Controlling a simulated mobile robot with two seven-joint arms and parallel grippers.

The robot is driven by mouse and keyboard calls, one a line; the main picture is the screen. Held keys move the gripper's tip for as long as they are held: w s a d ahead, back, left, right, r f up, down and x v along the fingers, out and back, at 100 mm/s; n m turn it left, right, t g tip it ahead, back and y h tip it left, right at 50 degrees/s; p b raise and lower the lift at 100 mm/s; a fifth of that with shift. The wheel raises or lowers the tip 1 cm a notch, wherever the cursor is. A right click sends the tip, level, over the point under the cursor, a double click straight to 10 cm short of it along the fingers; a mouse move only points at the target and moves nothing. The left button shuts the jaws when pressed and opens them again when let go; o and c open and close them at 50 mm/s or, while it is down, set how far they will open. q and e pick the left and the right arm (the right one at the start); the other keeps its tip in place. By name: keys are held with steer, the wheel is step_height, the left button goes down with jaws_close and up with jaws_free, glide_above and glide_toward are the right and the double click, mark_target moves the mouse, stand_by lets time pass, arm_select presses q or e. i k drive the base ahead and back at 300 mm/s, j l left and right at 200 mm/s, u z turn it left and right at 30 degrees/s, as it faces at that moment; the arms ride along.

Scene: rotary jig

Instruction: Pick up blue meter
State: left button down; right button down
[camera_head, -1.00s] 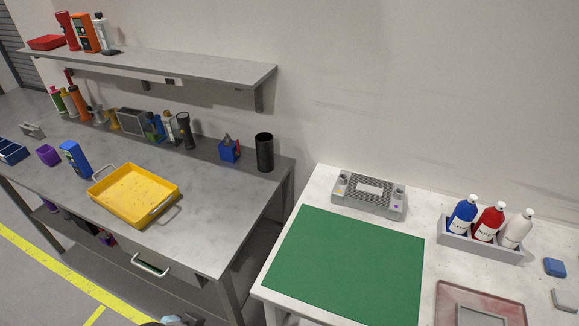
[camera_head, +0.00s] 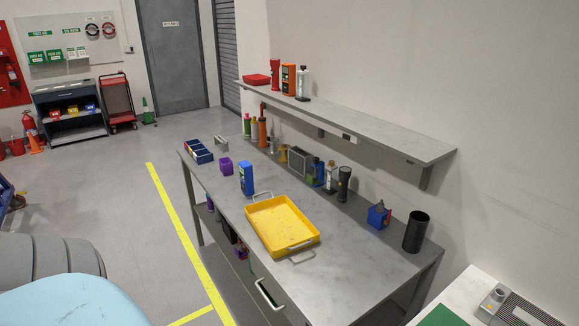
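The blue meter (camera_head: 246,178) stands upright on the grey workbench (camera_head: 345,283), near its front edge and just behind the left of the yellow tray. It is a blue box shape with a small pale patch on its face. Nothing touches it. Neither of my grippers is in view. A part of my own body fills the lower left corner.
The yellow tray (camera_head: 281,225) lies beside the meter. A purple cup (camera_head: 225,167) and a blue bin (camera_head: 199,151) stand to its left. Bottles and tools line the back under a shelf (camera_head: 345,117). Floor in front of the bench is clear.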

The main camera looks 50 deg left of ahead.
mark_target(245, 168)
steer(key=u, duration=1.85)
steer(key=i+j+u, duration=0.35)
steer(key=i, duration=0.2)
steer(key=i+j+u, duration=0.3)
steer(key=i, duration=0.3)
steer(key=i+u, duration=0.35)
steer(key=i, duration=0.2)
steer(key=i+z, duration=0.3)
steer(key=i, duration=0.15)
steer(key=i+j+z, duration=0.15)
steer(key=i+z, duration=0.15)
steer(key=i, duration=0.15)
steer(key=i+j+z, duration=0.5)
steer(key=z, duration=0.2)
steer(key=i+j+z, duration=0.5)
steer(key=z, duration=0.25)
